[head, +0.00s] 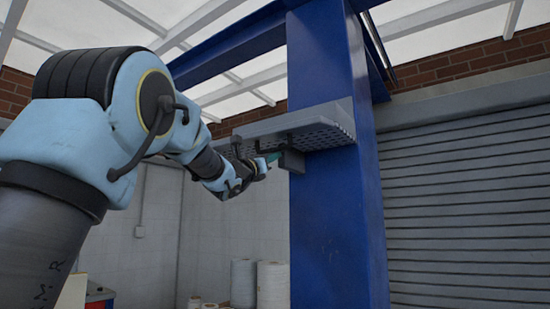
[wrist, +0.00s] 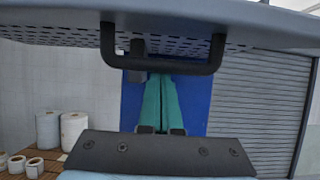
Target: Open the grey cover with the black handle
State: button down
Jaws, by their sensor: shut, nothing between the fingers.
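The grey cover (head: 300,123) juts out from the blue post in the head view, with a perforated underside. It spans the top of the wrist view (wrist: 255,22). Its black handle (wrist: 163,67) is a U-shaped bar hanging below the cover's near edge in the wrist view. My gripper (head: 273,157) is under the cover in the head view. In the wrist view its teal fingers (wrist: 160,80) are together and empty, with their tips at the handle's crossbar. I cannot tell whether they touch the bar or how far beyond it they reach.
The blue post (head: 335,225) stands behind the cover. A grey block (head: 292,160) hangs under the cover near the post. A roller shutter (head: 465,190) is at the right. White rolls (head: 243,283) stand low at the back. The space below my gripper looks clear.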

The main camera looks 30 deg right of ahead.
jog(key=shift+r, duration=0.1)
jog(key=r+y+p, duration=0.1)
jog(key=a+g+p, duration=0.1)
jog(key=shift+s+a+r+y+p, duration=0.2)
jog(key=shift+s+r+y+p, duration=0.1)
jog(key=shift+s+r+y, duration=0.1)
jog(key=shift+s+a+f+b, duration=0.15)
jog(key=shift+a+b, duration=0.2)
jog(key=shift+b, duration=0.3)
jog(key=shift+r, duration=0.25)
notch_tip(320, 180, down, 3)
jog(key=w+d+b, duration=0.1)
jog(key=d+b, duration=0.1)
jog(key=b, duration=0.2)
jog(key=r+b+v, duration=0.1)
jog(key=b+v, duration=0.2)
jog(key=v, duration=0.6)
jog(key=shift+a+b, duration=0.3)
jog(key=shift+b, duration=0.05)
